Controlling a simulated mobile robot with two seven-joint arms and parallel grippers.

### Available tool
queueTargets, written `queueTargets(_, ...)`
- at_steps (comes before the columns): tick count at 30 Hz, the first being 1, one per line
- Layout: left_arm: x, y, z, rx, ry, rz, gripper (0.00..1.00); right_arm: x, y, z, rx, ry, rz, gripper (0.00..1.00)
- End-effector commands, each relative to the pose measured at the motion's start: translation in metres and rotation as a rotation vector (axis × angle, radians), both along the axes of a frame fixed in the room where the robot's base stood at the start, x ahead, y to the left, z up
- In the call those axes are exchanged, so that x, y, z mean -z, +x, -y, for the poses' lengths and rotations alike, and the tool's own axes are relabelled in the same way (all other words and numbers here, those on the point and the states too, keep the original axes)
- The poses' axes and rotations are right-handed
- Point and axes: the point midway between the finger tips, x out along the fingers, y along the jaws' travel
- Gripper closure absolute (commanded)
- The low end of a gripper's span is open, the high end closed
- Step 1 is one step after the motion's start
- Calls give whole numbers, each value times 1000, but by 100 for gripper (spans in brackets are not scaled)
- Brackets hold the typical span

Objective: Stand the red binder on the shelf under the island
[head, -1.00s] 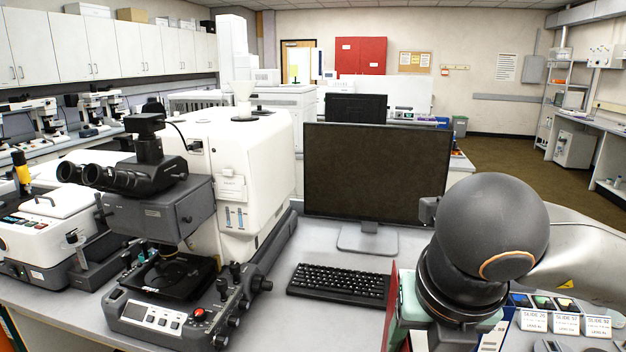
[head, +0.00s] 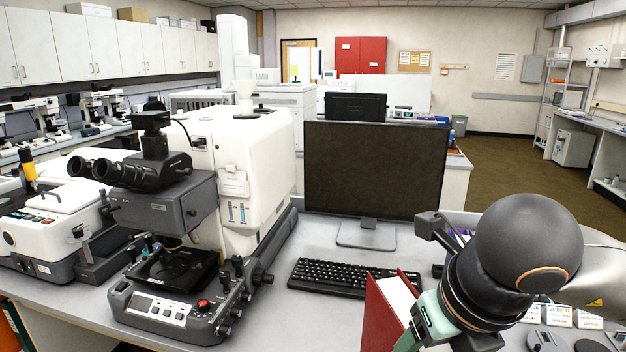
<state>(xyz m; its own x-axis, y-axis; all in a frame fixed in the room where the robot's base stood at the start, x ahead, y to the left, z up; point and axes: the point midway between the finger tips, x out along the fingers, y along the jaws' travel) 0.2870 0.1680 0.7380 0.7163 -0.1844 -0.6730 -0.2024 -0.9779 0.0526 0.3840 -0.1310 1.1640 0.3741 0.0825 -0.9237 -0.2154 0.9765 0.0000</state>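The red binder (head: 381,318) shows at the bottom of the head view, upright, in front of the keyboard, with its white inside visible between two red covers. Its lower part is cut off by the frame. My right arm comes in from the right, its dark round wrist beside the binder. A pale green part of my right gripper (head: 434,322) is close against the binder's right side. My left gripper is out of view. The shelf under the island is not clearly visible.
The island top (head: 262,322) holds a microscope (head: 165,270), a keyboard (head: 328,277) and a monitor (head: 372,170). Slide labels (head: 558,315) lie right of my wrist. Orange and green upright edges (head: 14,325) show low at the far left.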

Motion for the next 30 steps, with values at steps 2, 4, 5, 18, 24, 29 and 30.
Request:
queueTargets(2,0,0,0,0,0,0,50,5,2,3,-87,4,-1,100)
queueTargets(4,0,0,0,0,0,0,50,10,3,5,-182,5,-1,100)
queueTargets(5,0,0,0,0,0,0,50,12,3,6,-225,4,-1,100)
queueTargets(18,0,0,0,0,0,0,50,43,8,18,-851,6,-1,100)
queueTargets(24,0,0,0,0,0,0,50,57,9,23,-1144,6,0,100)
queueTargets(29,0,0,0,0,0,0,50,70,9,28,-1388,7,0,100)
queueTargets(30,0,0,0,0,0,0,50,73,9,29,-1452,6,-1,100)
